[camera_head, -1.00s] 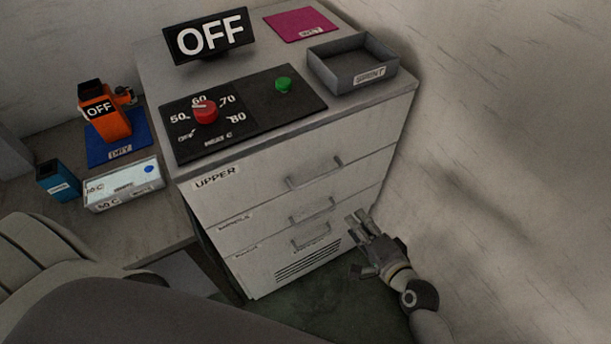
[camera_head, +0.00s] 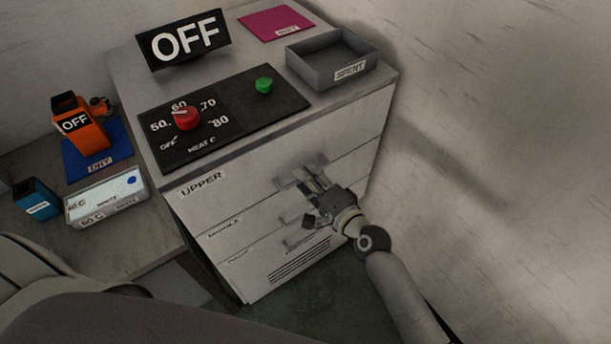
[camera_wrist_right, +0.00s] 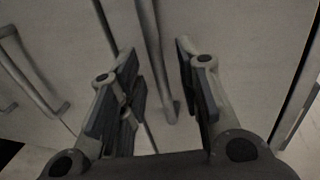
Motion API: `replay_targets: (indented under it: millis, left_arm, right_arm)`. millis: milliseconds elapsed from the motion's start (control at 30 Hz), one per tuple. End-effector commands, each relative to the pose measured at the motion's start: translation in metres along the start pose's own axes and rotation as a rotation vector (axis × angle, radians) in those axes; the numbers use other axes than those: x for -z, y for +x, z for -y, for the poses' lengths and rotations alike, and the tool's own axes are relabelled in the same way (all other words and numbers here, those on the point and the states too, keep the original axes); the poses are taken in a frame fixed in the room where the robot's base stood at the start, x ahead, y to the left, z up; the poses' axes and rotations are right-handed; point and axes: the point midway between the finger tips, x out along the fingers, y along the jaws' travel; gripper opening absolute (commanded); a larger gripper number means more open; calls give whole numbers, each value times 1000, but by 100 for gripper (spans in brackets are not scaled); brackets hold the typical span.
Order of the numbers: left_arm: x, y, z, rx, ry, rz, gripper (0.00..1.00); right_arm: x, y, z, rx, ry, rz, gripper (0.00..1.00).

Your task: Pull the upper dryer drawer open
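The dryer is a pale cabinet with a stack of drawers. Its upper drawer (camera_head: 240,185), labelled UPPER, is flush with the cabinet front. My right gripper (camera_head: 305,182) is at the upper drawer's handle (camera_head: 287,183) and covers part of it. In the right wrist view the gripper (camera_wrist_right: 157,88) is open. The grey handle bar (camera_wrist_right: 155,55) runs between its two fingers, with visible gaps on both sides. The middle drawer's handle (camera_wrist_right: 32,75) shows left of the fingers there. My left gripper is not in view.
On the dryer top are an OFF sign (camera_head: 185,42), a red heat knob (camera_head: 187,118), a green button (camera_head: 264,85) and a grey SPENT tray (camera_head: 300,66). A wall (camera_head: 500,150) stands close on the right. Dark floor (camera_head: 310,290) is clear in front.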

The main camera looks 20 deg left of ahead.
Motion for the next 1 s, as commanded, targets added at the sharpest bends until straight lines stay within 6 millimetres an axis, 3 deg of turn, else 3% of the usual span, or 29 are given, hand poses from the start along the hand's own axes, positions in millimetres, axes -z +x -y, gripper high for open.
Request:
replay_targets:
  millis: [200, 500, 767, 1000]
  left_arm:
    - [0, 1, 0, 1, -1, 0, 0]
    - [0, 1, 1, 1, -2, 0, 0]
    - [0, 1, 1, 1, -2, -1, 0]
    - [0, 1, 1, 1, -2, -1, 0]
  right_arm:
    - [0, 14, 0, 0, 0, 0, 32]
    - [0, 15, 0, 0, -1, 0, 32]
    - [0, 15, 0, 0, -1, 0, 0]
    - [0, 15, 0, -1, -1, 0, 0]
